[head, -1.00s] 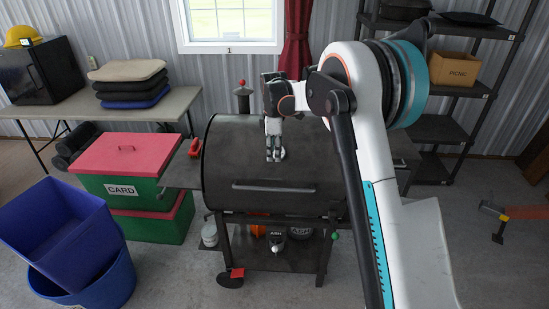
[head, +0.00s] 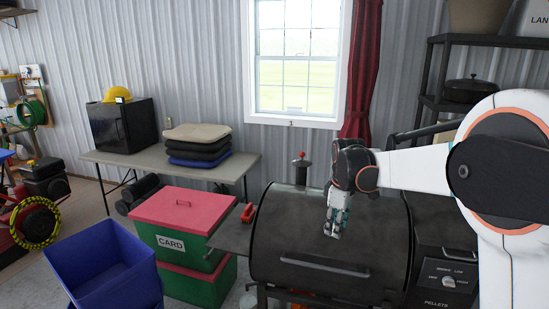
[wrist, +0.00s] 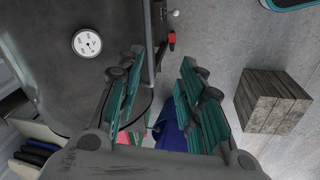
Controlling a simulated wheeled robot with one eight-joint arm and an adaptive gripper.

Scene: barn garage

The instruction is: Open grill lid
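The grill (head: 345,215) is a dark barrel shape with its lid shut. A straight bar handle (head: 325,268) runs along the lid's lower front. My gripper (head: 335,225) points downward in front of the lid, above the handle's right half in the picture. In the wrist view my gripper (wrist: 160,65) has two teal-padded fingers spread apart with nothing gripped. The lid (wrist: 50,75) fills the left there, with a round white gauge (wrist: 87,43). The handle (wrist: 149,40) shows as a long bar between the fingertip directions; its distance from the fingers is unclear.
Red-lidded green boxes (head: 185,225) marked CARD and a blue bin (head: 105,265) stand left of the grill. A table (head: 120,168) with cushions is behind them. A pellet hopper (head: 445,250) adjoins the grill's right. A wooden crate (wrist: 272,100) stands on the floor.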

